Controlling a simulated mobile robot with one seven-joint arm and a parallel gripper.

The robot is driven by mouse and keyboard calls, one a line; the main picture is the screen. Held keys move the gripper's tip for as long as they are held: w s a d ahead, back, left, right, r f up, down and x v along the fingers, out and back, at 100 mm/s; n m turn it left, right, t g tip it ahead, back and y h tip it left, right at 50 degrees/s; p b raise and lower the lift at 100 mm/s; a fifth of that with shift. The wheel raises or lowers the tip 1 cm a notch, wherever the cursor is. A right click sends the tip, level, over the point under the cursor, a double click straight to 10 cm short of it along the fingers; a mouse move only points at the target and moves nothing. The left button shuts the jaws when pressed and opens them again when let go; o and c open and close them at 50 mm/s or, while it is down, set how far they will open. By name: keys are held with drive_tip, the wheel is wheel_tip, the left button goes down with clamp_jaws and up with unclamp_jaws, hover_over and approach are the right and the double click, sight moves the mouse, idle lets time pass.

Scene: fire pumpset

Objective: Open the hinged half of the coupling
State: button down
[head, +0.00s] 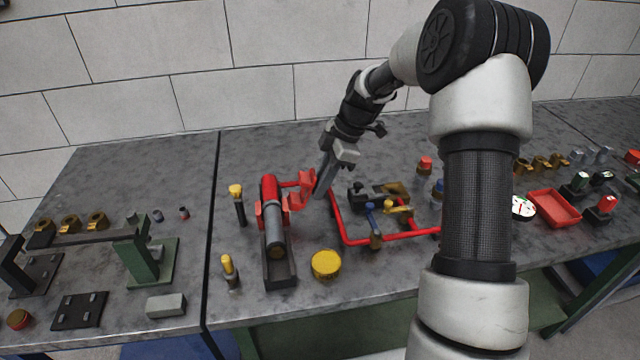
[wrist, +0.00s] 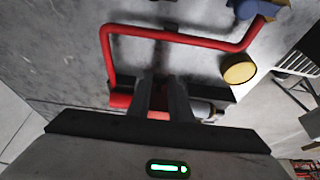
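The coupling (head: 271,212) has red parts around a red and grey pipe that lies in a dark trough (head: 279,272). A red jaw-like piece (head: 301,191), which looks like the hinged half, stands out to the right of the pipe. My gripper (head: 321,188) points down just right of this piece; I cannot tell whether it touches it. In the wrist view my gripper's two dark fingers (wrist: 162,82) have a narrow gap between them, with nothing clearly held. Red coupling parts and the grey pipe end (wrist: 204,108) show behind the fingers, partly hidden by them.
A red bent pipe (head: 350,239) runs right of my gripper, beside blue- and yellow-handled valves (head: 371,216). A yellow round cap (head: 326,264) lies in front. Yellow-topped tools (head: 237,197) stand left of the trough. Bare table lies behind the coupling.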

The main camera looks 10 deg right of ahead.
sight(310, 178)
drive_tip(key=shift+a+r+h+p, duration=0.45)
drive_tip(key=shift+a+r+h, duration=0.15)
drive_tip(key=shift+r+h, duration=0.2)
drive_tip(key=shift+a+r+h+p, duration=0.45)
drive_tip(key=shift+a+h+p, duration=0.1)
drive_tip(key=shift+h, duration=0.65)
drive_tip(key=c, duration=1.6)
unclamp_jaws()
drive_tip(key=shift+c, duration=0.2)
wheel_tip(310, 178, up, 17)
drive_tip(key=p, duration=0.1)
drive_tip(key=shift+d+r, duration=0.2)
drive_tip(key=shift+p, duration=0.3)
